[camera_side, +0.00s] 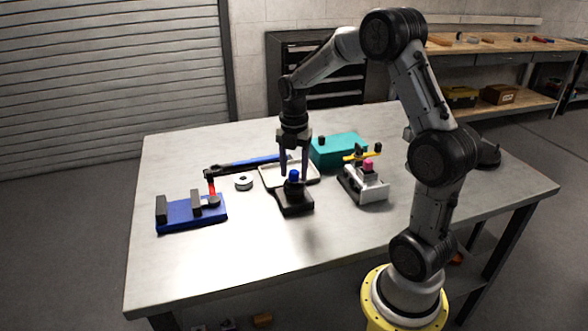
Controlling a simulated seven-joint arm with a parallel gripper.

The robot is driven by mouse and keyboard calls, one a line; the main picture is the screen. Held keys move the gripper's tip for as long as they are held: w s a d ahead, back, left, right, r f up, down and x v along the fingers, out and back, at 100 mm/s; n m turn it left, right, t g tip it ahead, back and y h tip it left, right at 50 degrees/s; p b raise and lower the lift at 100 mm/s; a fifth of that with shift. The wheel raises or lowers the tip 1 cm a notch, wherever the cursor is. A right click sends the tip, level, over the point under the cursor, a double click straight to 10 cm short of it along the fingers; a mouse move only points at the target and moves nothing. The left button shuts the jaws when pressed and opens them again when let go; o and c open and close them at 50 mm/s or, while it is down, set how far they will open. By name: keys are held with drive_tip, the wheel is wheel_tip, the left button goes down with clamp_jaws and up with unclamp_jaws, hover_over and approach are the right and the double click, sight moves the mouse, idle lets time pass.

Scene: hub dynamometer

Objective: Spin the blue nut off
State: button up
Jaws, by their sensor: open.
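The blue nut (294,174) sits on top of a black hub on a dark base (296,205) near the middle of the table. My gripper (294,172) points down at the nut from above, with its jaws open. One finger shows to the left of the nut and the other to its right. I cannot tell whether either finger touches the nut. The hub's far side is hidden.
A white tray (311,181) lies just behind the hub. A teal box (346,147) and a white fixture with a pink top (369,186) stand to the right. A blue fixture (178,224), a blue-handled tool (246,164) and a pale ring (243,182) are left. The front table is clear.

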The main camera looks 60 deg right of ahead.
drive_tip(key=m, duration=0.5)
drive_tip(key=shift+m, duration=0.3)
drive_tip(key=m, duration=1)
drive_tip(key=shift+m, duration=3.4)
clamp_jaws()
drive_tip(key=shift+a, duration=0.1)
